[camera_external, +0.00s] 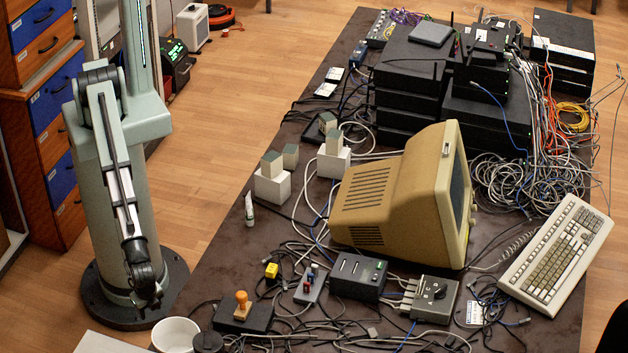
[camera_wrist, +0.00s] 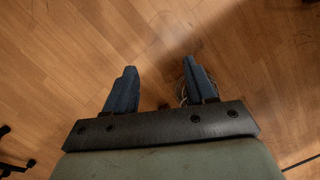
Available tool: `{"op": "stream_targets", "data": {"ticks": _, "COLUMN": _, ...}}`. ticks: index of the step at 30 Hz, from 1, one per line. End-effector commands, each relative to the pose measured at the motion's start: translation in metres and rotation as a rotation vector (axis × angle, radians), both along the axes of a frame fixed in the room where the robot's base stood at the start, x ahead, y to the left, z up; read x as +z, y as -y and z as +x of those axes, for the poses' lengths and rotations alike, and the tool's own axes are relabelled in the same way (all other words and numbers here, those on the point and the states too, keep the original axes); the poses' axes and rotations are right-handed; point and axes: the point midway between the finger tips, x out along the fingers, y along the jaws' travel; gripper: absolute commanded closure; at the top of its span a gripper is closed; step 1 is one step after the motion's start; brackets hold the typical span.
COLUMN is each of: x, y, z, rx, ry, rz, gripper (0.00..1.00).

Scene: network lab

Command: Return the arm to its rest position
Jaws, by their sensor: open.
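In the wrist view my gripper (camera_wrist: 157,65) has its two dark blue fingers spread apart. Nothing is held between them. They point over bare wooden floor (camera_wrist: 90,45), with a patch of shadow at the right. A small pale coil of cable (camera_wrist: 181,92) shows partly behind the right finger. In the external view my grey-green arm (camera_external: 118,165) stands on its round dark base at the left, beside the table. Its upper part runs out of the top of the picture. I cannot clearly make out the gripper in that view.
The dark table (camera_external: 225,250) carries a beige monitor (camera_external: 400,195), a keyboard (camera_external: 557,255), stacked black network boxes (camera_external: 410,75) and many tangled cables. Blue and orange drawers (camera_external: 50,110) stand left of my arm. A white bucket (camera_external: 175,335) is near my base. Open floor (camera_external: 260,60) lies behind.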

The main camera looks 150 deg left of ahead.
Motion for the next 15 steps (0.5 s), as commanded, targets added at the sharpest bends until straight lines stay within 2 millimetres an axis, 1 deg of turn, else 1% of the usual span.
{"op": "stream_targets", "data": {"ticks": 1, "x": -0.011, "y": -0.006, "z": -0.024, "rx": -0.011, "ry": -0.019, "rz": -0.002, "gripper": 0.45}}
{"op": "stream_targets", "data": {"ticks": 5, "x": -0.037, "y": -0.019, "z": -0.071, "rx": -0.046, "ry": -0.061, "rz": -0.011, "gripper": 0.45}}
{"op": "stream_targets", "data": {"ticks": 6, "x": -0.045, "y": -0.022, "z": -0.085, "rx": -0.056, "ry": -0.072, "rz": -0.015, "gripper": 0.45}}
{"op": "stream_targets", "data": {"ticks": 8, "x": -0.055, "y": -0.028, "z": -0.108, "rx": -0.071, "ry": -0.092, "rz": -0.019, "gripper": 0.45}}
{"op": "stream_targets", "data": {"ticks": 9, "x": -0.061, "y": -0.031, "z": -0.122, "rx": -0.082, "ry": -0.105, "rz": -0.024, "gripper": 0.45}}
{"op": "stream_targets", "data": {"ticks": 14, "x": -0.081, "y": -0.043, "z": -0.182, "rx": -0.123, "ry": -0.155, "rz": -0.042, "gripper": 0.45}}
{"op": "stream_targets", "data": {"ticks": 15, "x": -0.085, "y": -0.046, "z": -0.197, "rx": -0.133, "ry": -0.168, "rz": -0.047, "gripper": 0.45}}
